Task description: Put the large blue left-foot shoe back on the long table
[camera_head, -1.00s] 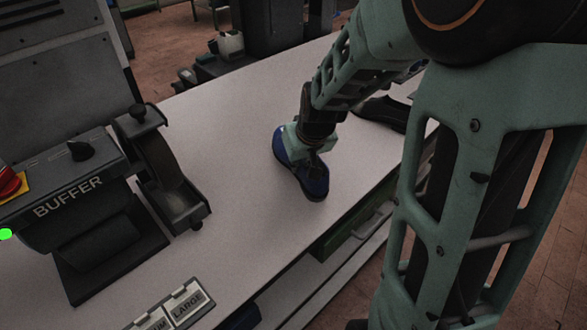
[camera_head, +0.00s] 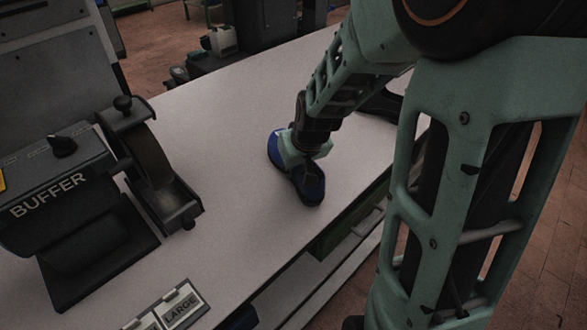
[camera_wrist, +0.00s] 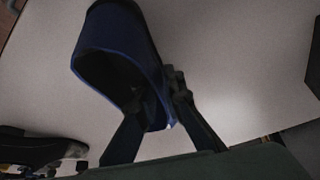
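The blue shoe (camera_head: 309,187) rests on, or just over, the long white table (camera_head: 235,110), its toe towards the front edge. My gripper (camera_head: 311,165) is down at the shoe from above and hides its middle. In the wrist view, the shoe (camera_wrist: 112,32) fills the upper middle with its dark opening facing me. The fingers of my gripper (camera_wrist: 158,108) straddle the near wall of the shoe, one by the opening and one along the outer side. Whether they press on it is unclear.
A buffer machine (camera_head: 60,190) stands at the left of the table. A LARGE label plate (camera_head: 180,305) lies near the front edge. A dark shoe (camera_head: 385,104) lies behind my arm; a dark shoe also shows in the wrist view (camera_wrist: 40,148). Table between buffer and blue shoe is clear.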

